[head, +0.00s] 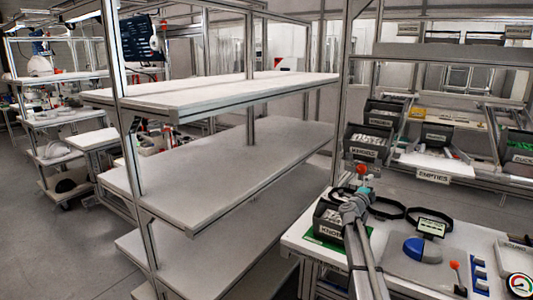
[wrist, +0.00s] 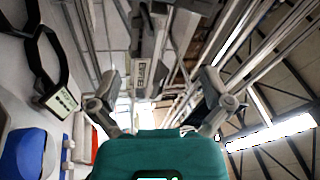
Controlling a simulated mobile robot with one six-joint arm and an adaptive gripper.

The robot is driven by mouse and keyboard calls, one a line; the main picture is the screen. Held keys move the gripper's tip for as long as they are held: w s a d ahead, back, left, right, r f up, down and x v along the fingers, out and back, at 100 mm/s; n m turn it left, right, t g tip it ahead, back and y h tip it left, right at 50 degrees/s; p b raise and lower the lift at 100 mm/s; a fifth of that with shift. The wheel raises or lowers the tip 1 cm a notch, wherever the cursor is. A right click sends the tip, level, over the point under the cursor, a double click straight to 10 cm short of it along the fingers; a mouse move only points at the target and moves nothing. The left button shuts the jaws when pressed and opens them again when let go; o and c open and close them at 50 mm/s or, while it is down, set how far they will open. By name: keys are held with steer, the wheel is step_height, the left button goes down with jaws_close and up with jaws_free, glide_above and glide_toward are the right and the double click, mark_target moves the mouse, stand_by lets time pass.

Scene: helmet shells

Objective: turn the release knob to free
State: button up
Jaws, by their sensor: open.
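My gripper (wrist: 160,88) shows in the wrist view with its two fingers spread apart and nothing between them. A teal block fills the bottom of that view. In the head view my grey arm rises in front of the workbench (head: 300,238). The blue piece also shows at the lower left of the wrist view (wrist: 22,155). I cannot tell which part is the release knob; my gripper is apart from both.
A black band (head: 390,210) with a labelled tag (head: 432,227) lies behind the plate. A KNOBS bin (head: 328,220) stands beside my arm. A round gauge (head: 520,284) is at the right. An empty shelf rack (head: 220,165) stands left; bins fill a rack behind.

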steer(key=s+a+f+n+t+y+p, duration=0.1)
steer(key=s+a+n+t+y+p, duration=0.2)
steer(key=a+n+y, duration=1.05)
steer(key=s+a+f+n+g+y+p, duration=0.2)
steer(key=s+a+f+n+g+y, duration=0.3)
steer(key=s+a, duration=0.45)
steer(key=s+f+n+g+h+p, duration=0.2)
steer(key=s+g, duration=0.4)
steer(key=s, duration=0.8)
steer(key=s+a+f+n+g+h+p, duration=0.1)
steer(key=s+f+n+g, duration=0.3)
steer(key=s, duration=1)
steer(key=f+g+h+p, duration=0.1)
steer(key=g, duration=0.2)
steer(key=shift+s+a+f, duration=0.3)
steer(key=shift+s+f, duration=0.1)
